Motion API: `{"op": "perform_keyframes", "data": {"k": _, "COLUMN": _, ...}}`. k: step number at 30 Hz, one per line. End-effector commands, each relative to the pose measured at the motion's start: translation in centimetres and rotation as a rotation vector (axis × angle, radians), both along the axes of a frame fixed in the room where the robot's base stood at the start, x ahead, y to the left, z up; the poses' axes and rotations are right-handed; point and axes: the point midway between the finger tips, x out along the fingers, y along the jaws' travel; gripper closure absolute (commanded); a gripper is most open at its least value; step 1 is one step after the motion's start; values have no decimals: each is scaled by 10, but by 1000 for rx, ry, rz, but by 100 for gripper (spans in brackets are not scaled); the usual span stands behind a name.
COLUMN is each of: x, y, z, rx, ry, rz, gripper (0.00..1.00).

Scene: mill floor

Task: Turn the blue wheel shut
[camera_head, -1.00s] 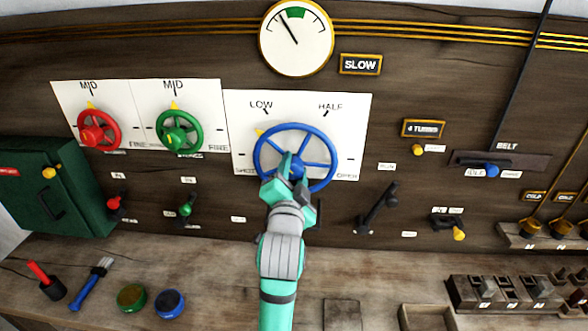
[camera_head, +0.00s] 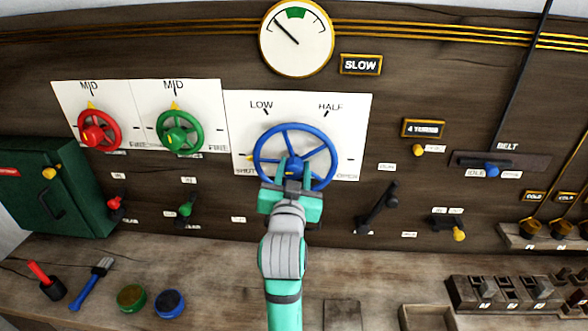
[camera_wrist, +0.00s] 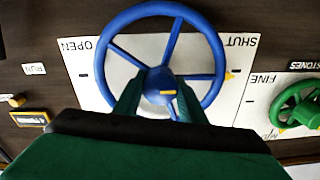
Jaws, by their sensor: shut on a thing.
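The blue wheel (camera_head: 322,147) is mounted on a white dial plate (camera_head: 355,112) marked LOW, HALF, OPEN and SHUT. Its yellow pointer (camera_head: 250,157) is at the left, close to the SHUT mark. In the wrist view the blue wheel (camera_wrist: 218,65) appears upside down, its yellow pointer (camera_wrist: 231,75) close to the SHUT label. My gripper (camera_head: 294,168) is shut on the blue wheel around its hub; the fingers (camera_wrist: 157,92) stand on either side of the hub in the wrist view. My gripper hides the wheel's lower middle.
A red wheel (camera_head: 115,127) and a green wheel (camera_head: 198,130) are to the left. A gauge (camera_head: 296,55) with its needle left of the green zone and a SLOW sign (camera_head: 361,64) are above. A dark lever (camera_head: 378,212) stands close at the right.

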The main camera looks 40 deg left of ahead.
Motion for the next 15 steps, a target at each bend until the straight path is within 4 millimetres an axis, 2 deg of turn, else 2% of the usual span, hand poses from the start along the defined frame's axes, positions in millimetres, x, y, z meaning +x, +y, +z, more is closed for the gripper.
{"op": "perform_keyframes", "data": {"k": 15, "x": -1, "y": 2, "z": -1, "rx": -27, "ry": -14, "rz": 5, "gripper": 85}}
